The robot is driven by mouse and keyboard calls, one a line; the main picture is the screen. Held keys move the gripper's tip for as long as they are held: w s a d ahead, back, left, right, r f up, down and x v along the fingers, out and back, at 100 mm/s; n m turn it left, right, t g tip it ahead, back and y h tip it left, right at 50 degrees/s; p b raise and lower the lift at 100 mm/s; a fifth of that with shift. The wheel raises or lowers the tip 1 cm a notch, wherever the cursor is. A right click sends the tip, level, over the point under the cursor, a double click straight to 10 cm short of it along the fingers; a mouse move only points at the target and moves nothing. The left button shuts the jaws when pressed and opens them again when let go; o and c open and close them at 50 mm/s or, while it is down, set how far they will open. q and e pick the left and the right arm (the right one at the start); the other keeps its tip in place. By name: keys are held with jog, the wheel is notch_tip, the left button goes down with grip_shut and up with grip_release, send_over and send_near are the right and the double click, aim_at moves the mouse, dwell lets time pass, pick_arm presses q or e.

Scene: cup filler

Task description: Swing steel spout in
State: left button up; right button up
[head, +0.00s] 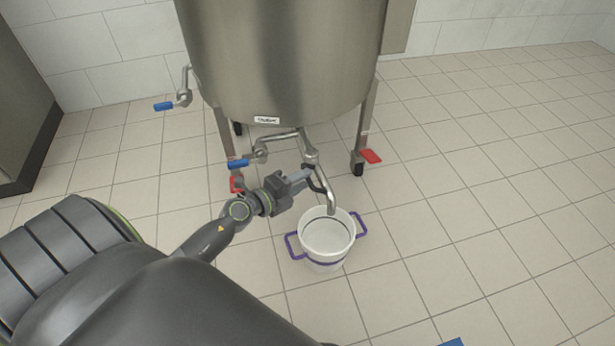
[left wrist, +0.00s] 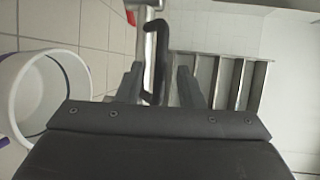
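The steel spout (head: 326,184) hangs below the big steel tank, and its bent end points down over the white bucket (head: 327,240). The spout carries a black handle (head: 314,180), which also shows in the left wrist view (left wrist: 155,45). My left gripper (head: 306,176) is at this handle. In the left wrist view its two fingers stand apart with the handle between them, and a gap shows on the right finger's side. Whether the left finger touches the handle, I cannot tell. My right gripper is not in view.
The steel tank (head: 285,60) stands on legs with casters and red pedals (head: 371,156). A blue-handled valve (head: 238,163) is on the outlet pipe, another (head: 164,106) at the tank's left. The bucket has purple handles (head: 292,246). Tiled floor is clear to the right.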

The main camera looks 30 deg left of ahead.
pick_arm(q)
jog(key=shift+x, duration=1.35)
jog(key=shift+c, duration=0.3)
grip_shut()
